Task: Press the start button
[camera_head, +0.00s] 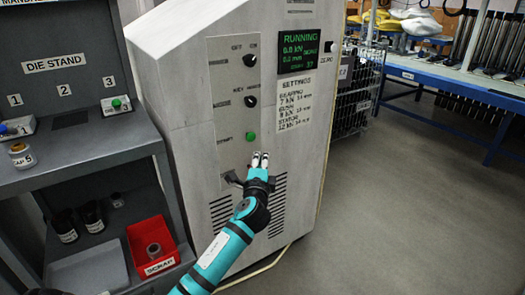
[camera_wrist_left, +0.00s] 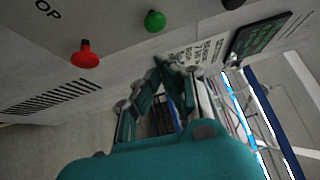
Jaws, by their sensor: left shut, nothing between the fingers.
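The green start button (camera_head: 251,136) is on the grey control panel of the white machine (camera_head: 190,100), beside a label that reads like START. It also shows in the left wrist view (camera_wrist_left: 154,21), near the top. My left gripper (camera_head: 260,160) is shut and empty, its fingertips just below and right of the button in the head view. In the left wrist view the shut fingers (camera_wrist_left: 170,72) appear apart from the button. A red button (camera_wrist_left: 85,55) shows in the left wrist view; I cannot make it out in the head view.
The machine's display (camera_head: 297,45) reads RUNNING. Black knobs (camera_head: 250,61) sit above the start button. A grey die stand (camera_head: 80,150) with a red scrap bin (camera_head: 153,246) is at left. A blue-framed bench (camera_head: 455,80) stands back right. Floor at right is clear.

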